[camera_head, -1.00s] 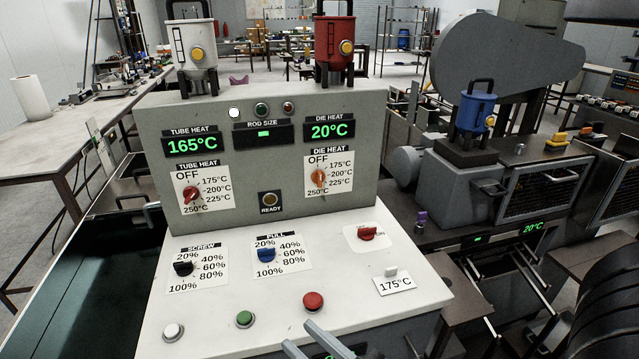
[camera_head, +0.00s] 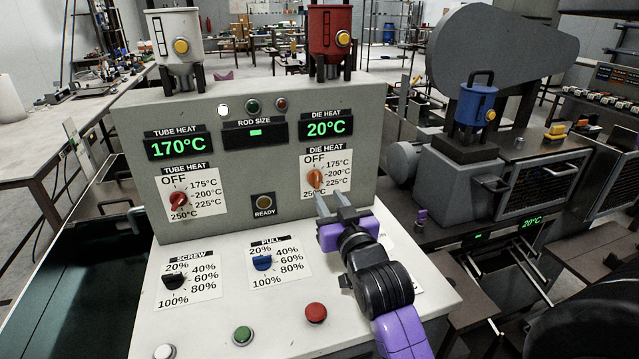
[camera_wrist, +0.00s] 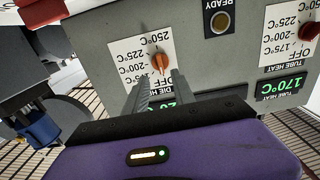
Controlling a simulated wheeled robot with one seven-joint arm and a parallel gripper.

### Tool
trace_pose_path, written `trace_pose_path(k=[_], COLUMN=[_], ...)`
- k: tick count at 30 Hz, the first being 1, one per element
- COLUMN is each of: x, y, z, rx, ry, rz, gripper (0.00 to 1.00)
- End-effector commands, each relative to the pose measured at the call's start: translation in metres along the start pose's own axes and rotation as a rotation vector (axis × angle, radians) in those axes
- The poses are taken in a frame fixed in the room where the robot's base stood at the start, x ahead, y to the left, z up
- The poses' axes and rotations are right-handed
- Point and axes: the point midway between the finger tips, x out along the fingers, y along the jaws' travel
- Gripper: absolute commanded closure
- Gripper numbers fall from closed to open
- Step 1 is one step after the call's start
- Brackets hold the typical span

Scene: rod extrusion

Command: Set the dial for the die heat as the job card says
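The orange die heat dial (camera_head: 315,179) is on the upright panel, on a white scale marked OFF, 175, 200, 225 and 250°C. Its pointer looks turned toward OFF, and the die heat display (camera_head: 326,128) above reads 20°C. My gripper (camera_head: 338,194) is open and empty, just below and in front of the dial. In the wrist view, which is upside down, the dial (camera_wrist: 160,64) lies just ahead of the two spread fingers (camera_wrist: 158,88), apart from them. The job card, which read 175°C in the earlier frame, is now hidden behind my arm.
The red tube heat dial (camera_head: 179,201) is to the left, under a display (camera_head: 178,147) reading 170°C. The ready button (camera_head: 264,205) sits between the dials. Screw (camera_head: 173,280) and pull (camera_head: 262,263) dials, a green button (camera_head: 243,336) and a red button (camera_head: 316,313) are on the sloped desk.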

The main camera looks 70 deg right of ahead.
Motion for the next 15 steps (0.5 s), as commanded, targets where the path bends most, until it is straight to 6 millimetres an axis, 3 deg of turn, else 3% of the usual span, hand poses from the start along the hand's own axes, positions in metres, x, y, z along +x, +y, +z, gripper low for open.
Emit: trace_pose_path(k=[9, 15], x=[0.047, 0.067], y=[0.000, 0.000], z=[-0.003, -0.002], rx=[0.000, 0.000], ry=[0.005, 0.004], rz=[-0.001, -0.001], gripper=[0.69, 0.69])
